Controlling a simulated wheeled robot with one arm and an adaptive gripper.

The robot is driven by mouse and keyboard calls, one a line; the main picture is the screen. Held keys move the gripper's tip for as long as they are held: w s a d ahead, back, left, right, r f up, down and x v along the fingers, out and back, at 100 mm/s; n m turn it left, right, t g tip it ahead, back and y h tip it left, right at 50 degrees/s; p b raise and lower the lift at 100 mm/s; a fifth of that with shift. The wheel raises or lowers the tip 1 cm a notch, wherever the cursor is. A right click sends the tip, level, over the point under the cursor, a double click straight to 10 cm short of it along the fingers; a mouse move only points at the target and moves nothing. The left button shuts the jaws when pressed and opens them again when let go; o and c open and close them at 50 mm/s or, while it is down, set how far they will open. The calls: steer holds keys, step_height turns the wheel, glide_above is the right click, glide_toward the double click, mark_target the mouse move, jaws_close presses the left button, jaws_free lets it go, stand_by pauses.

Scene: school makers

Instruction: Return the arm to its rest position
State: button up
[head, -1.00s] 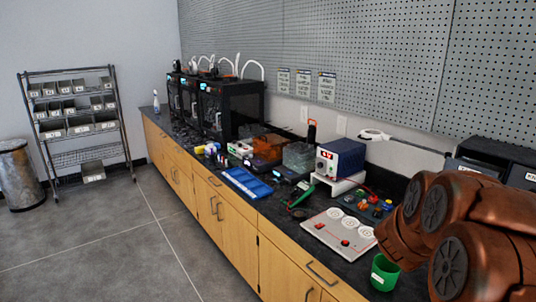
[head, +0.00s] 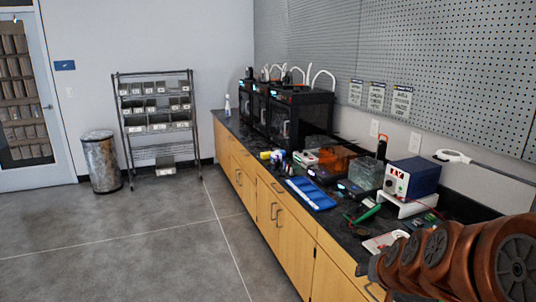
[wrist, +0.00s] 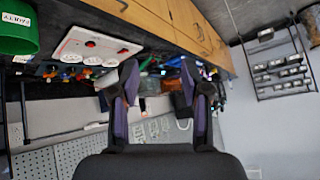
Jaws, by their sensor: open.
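My gripper (wrist: 165,85) shows in the wrist view with its two fingers spread apart and nothing between them. The wrist picture is turned over, with the counter (wrist: 130,15) at the top. The gripper itself does not show in the head view.
A green cup (wrist: 18,28) and a white board with round dials (wrist: 95,48) are close in the wrist view. A blue tray (head: 311,194), a power supply (head: 411,178) and black printers (head: 300,115) stand on the counter. A wire rack (head: 157,120) and bin (head: 101,160) stand beyond open floor.

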steer(key=s+a+f+n+g+y, duration=0.25)
steer(key=s+a+g, duration=0.4)
steer(key=s, duration=0.75)
steer(key=s+n+g+h, duration=0.1)
steer(key=s+g+h, duration=0.1)
steer(key=s, duration=1.3)
steer(key=shift+s+a+f+g, duration=0.15)
steer(key=shift+s+f+g, duration=0.15)
steer(key=shift+g, duration=0.55)
steer(key=shift+c, duration=0.4)
